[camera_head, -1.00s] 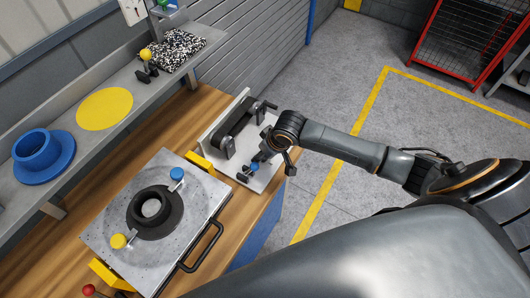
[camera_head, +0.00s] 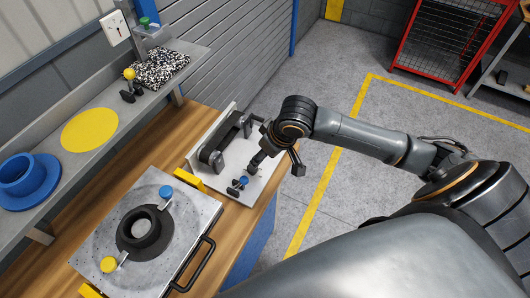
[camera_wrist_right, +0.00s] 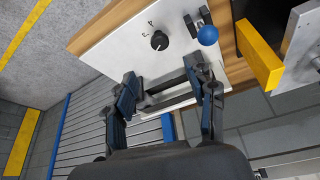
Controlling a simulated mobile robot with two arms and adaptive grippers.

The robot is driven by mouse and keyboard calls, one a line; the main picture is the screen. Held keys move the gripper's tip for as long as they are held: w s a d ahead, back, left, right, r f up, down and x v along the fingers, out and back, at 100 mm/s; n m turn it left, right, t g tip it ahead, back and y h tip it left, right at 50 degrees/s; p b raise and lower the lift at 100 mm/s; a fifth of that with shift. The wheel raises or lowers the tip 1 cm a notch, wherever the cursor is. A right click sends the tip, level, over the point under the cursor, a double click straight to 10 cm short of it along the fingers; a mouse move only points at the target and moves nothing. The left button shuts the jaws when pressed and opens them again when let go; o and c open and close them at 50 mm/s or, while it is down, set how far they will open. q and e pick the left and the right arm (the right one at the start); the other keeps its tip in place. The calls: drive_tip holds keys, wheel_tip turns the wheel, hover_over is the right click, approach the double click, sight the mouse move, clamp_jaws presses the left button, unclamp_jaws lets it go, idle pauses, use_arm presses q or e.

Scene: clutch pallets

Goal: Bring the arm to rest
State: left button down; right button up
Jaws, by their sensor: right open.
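My right arm (camera_head: 365,135) reaches in from the right. Its gripper (camera_head: 275,163) hangs over the white panel (camera_head: 263,174) at the bench's right end. In the right wrist view the gripper (camera_wrist_right: 166,100) has its two dark fingers spread, with nothing seen held between them. The white panel (camera_wrist_right: 120,50) also shows there, with a black dial (camera_wrist_right: 159,40) and a blue ball knob (camera_wrist_right: 207,36) beyond the fingertips. A black elongated part (camera_head: 225,140) stands on the panel, beside the gripper. My left gripper is not in view.
A grey plate (camera_head: 95,252) with a black ring (camera_head: 145,228) and a black handle (camera_head: 192,265) lies on the wooden bench (camera_head: 130,150). The shelf behind holds a blue flanged part (camera_head: 25,180) and a yellow disc (camera_head: 90,128). Floor right of the bench is clear.

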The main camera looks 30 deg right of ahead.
idle(0.5)
drive_tip(key=s+a+f+n+y, duration=0.1)
drive_tip(key=s+a+f, duration=0.2)
drive_tip(key=s+a, duration=0.4)
drive_tip(key=s+d+f+m+h, duration=0.2)
drive_tip(key=s+d, duration=0.1)
drive_tip(key=s, duration=0.8)
wheel_tip(320, 180, down, 32)
drive_tip(key=s+f+g+b, duration=0.1)
drive_tip(key=g+b, duration=0.1)
drive_tip(key=b, duration=0.5)
drive_tip(key=s+d+f+b, duration=0.1)
drive_tip(key=s+f+b, duration=0.2)
drive_tip(key=s+f, duration=0.5)
drive_tip(key=s+d+f+g+b, duration=0.1)
drive_tip(key=s+f+b, duration=0.2)
drive_tip(key=s+f, duration=0.6)
wheel_tip(320, 180, down, 6)
drive_tip(key=shift+s+d+r, duration=0.1)
drive_tip(key=shift+s+d, duration=0.15)
drive_tip(key=shift+d, duration=0.1)
